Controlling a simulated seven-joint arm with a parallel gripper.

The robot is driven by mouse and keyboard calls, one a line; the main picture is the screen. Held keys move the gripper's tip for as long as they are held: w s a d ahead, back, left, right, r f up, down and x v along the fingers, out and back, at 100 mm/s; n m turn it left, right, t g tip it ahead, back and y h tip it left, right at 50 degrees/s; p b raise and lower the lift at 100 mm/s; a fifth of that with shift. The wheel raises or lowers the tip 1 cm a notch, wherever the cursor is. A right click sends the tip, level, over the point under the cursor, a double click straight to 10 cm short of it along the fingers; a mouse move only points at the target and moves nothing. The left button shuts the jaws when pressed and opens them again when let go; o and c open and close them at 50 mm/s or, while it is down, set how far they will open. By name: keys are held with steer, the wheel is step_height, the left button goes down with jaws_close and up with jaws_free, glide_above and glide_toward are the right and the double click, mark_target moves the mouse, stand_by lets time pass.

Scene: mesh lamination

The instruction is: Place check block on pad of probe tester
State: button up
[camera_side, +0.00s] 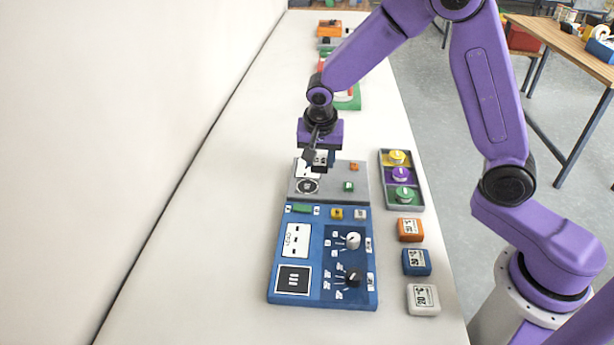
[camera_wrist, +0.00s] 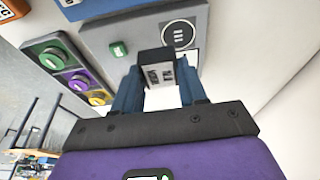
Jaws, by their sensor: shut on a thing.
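The check block (camera_wrist: 158,72) is a small dark-and-grey block with a marked pale face. It sits between the blue fingertips of my gripper (camera_wrist: 159,88) in the wrist view. In the side view my gripper (camera_side: 318,160) is over the far part of a grey panel (camera_side: 330,192), and the block shows pale between its fingers. The grey panel has a dark round marked pad (camera_side: 307,186), a white patch and a green button (camera_side: 348,187). The pad also shows in the wrist view (camera_wrist: 180,35), beyond the block. I cannot tell whether the block touches the panel.
A blue panel (camera_side: 322,285) with two knobs adjoins the grey panel's near end. A tray (camera_side: 411,207) with yellow, purple and green knobs is to the right. Orange (camera_side: 410,229), blue (camera_side: 416,262) and white (camera_side: 423,299) blocks lie in front of it. The left of the table is clear.

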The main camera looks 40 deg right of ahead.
glide_above(307, 185)
steer(key=f, duration=0.3)
steer(key=s+f, duration=0.1)
steer(key=shift+a+f, duration=0.3)
steer(key=shift+a+x, duration=0.15)
steer(key=shift+x, duration=0.65)
steer(key=shift+a+x, duration=0.15)
steer(key=shift+x, duration=0.65)
steer(key=shift+s+f, duration=0.15)
steer(key=shift+f, duration=0.05)
steer(key=o, duration=1.1)
steer(key=v, duration=1.2)
steer(key=shift+r, duration=0.15)
steer(key=shift+s, duration=0.1)
